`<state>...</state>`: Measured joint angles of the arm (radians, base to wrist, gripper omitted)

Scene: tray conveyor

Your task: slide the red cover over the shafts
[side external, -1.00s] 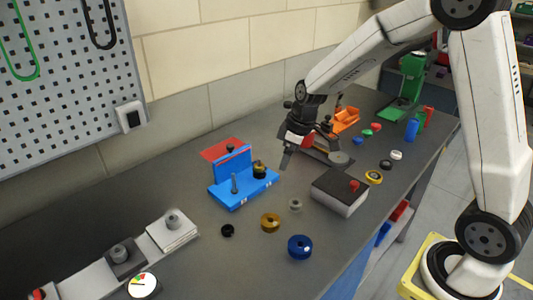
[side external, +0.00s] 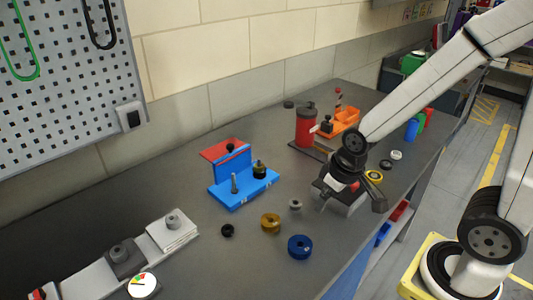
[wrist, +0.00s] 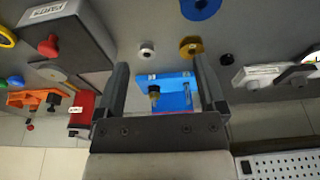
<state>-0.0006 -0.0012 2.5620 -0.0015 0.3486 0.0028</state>
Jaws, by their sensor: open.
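Two shafts rise from the fixture: a bare grey one (side external: 234,184) and one with dark and brass parts (side external: 260,168). My gripper (side external: 350,202) is open and empty, to the right of the fixture, apart from it and in front of the black-topped box. The wrist view shows the fixture (wrist: 180,84) between my fingers (wrist: 160,65), farther off. There the cover is mostly hidden by my gripper.
A blue ring (side external: 300,247), a brass ring (side external: 270,222), a grey ring (side external: 295,204) and a black ring (side external: 227,230) lie before the fixture. A red cylinder (side external: 305,128) and an orange holder (side external: 344,121) stand behind my gripper. A box (wrist: 62,32) with a red knob is beside it.

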